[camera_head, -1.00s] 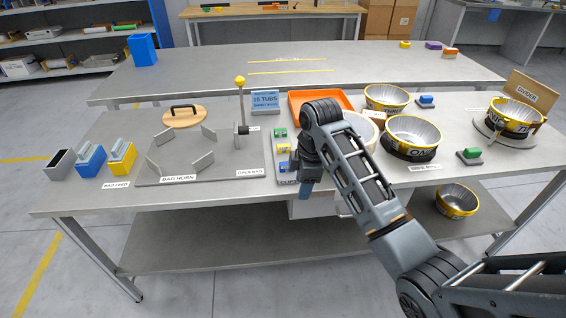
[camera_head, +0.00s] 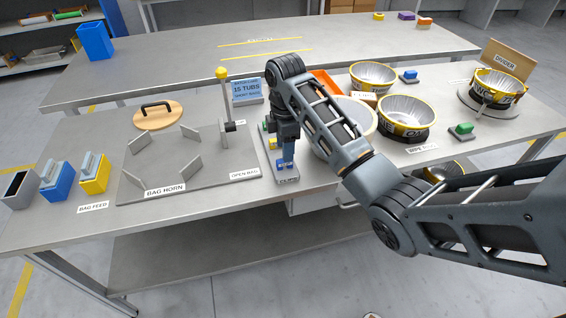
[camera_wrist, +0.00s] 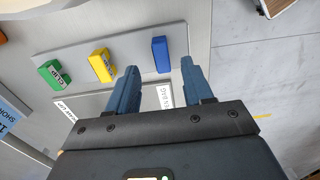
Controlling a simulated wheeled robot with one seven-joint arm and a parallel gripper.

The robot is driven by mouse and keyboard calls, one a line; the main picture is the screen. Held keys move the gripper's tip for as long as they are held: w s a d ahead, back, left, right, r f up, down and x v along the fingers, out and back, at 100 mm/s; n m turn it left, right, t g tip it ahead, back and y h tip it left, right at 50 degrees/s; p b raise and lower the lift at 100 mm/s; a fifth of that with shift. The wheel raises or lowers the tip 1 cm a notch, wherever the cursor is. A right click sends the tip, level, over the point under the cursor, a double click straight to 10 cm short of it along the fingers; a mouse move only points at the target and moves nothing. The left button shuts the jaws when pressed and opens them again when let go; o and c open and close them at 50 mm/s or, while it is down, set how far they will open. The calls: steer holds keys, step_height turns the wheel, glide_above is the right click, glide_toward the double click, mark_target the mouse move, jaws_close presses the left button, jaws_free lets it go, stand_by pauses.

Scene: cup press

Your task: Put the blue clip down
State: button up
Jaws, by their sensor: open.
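The blue clip (camera_wrist: 161,54) lies on the grey clip board (camera_wrist: 130,54), at the right end of a row with a yellow clip (camera_wrist: 103,66) and a green clip (camera_wrist: 54,74). In the head view the blue clip (camera_head: 285,163) is partly hidden under my gripper. My gripper (camera_wrist: 159,65) is open and empty. In the wrist view its two blue fingertips lie to either side of the blue clip's near end, with the clip just beyond them; I cannot tell the height gap.
Left of the board is the bag horn plate (camera_head: 140,199) with upright fins and a yellow-topped post (camera_head: 223,95). A blue sign (camera_head: 247,91) stands behind. Metal tubs (camera_head: 404,115) stand to the right. The table's front edge is close.

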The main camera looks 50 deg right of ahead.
step_height(320, 180, down, 4)
steer(key=shift+a+f, duration=0.15)
jaws_close()
stand_by(0.5)
